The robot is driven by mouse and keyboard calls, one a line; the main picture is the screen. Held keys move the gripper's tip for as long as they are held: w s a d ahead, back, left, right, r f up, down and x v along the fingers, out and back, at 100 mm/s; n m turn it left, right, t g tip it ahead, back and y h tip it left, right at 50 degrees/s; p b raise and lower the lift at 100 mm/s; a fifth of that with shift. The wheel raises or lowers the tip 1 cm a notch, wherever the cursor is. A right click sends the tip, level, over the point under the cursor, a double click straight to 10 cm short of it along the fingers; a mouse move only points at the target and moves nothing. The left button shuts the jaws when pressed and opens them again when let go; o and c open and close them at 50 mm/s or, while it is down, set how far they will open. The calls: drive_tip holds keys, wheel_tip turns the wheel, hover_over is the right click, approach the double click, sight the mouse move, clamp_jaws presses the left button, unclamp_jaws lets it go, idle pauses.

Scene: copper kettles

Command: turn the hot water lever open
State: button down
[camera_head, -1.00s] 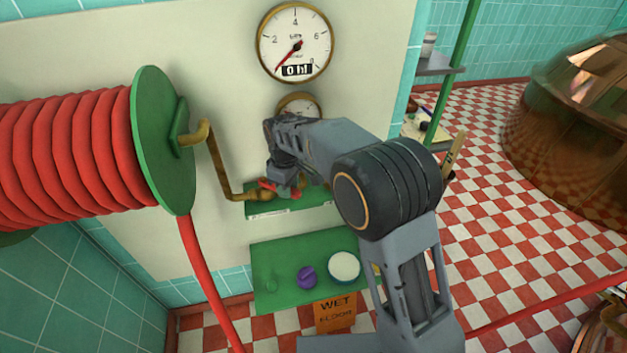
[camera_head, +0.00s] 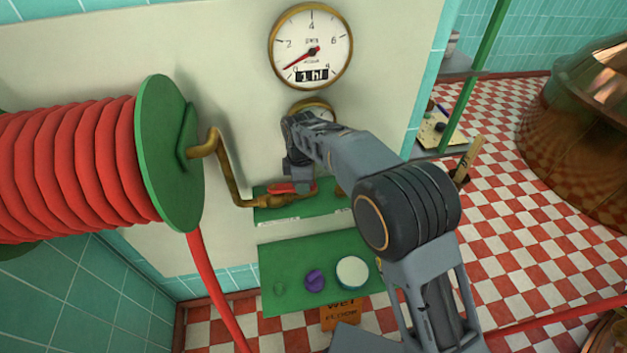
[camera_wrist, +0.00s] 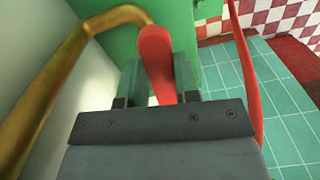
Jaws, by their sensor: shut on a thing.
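The red lever (camera_head: 286,188) sits on a brass valve at the small green shelf (camera_head: 318,204) on the wall. In the head view it lies nearly level, close along the brass pipe (camera_head: 229,178). My gripper (camera_head: 300,186) reaches down to it from above. In the wrist view the lever (camera_wrist: 154,50) stands between the two fingers of my gripper (camera_wrist: 158,82), which are shut on it. My arm and gripper hide part of the valve and lever. I cannot read the label on the shelf's front edge.
A dial gauge (camera_head: 311,47) above shows "1 hl"; a smaller gauge (camera_head: 318,108) is partly hidden. A red hose reel (camera_head: 75,165) bulges out at left. A lower green shelf (camera_head: 290,290) holds a purple item (camera_head: 314,280) and a round white-topped container (camera_head: 352,271). A copper kettle stands right.

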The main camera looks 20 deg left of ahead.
drive_tip(key=shift+a, duration=0.1)
idle(0.3)
drive_tip(key=c, duration=1.1)
unclamp_jaws()
drive_tip(key=shift+o, duration=1.3)
drive_tip(key=shift+r, duration=0.1)
wheel_tip(320, 180, up, 14)
drive_tip(key=shift+f+b, duration=0.2)
drive_tip(key=shift+b, duration=0.2)
drive_tip(key=shift+w, duration=0.1)
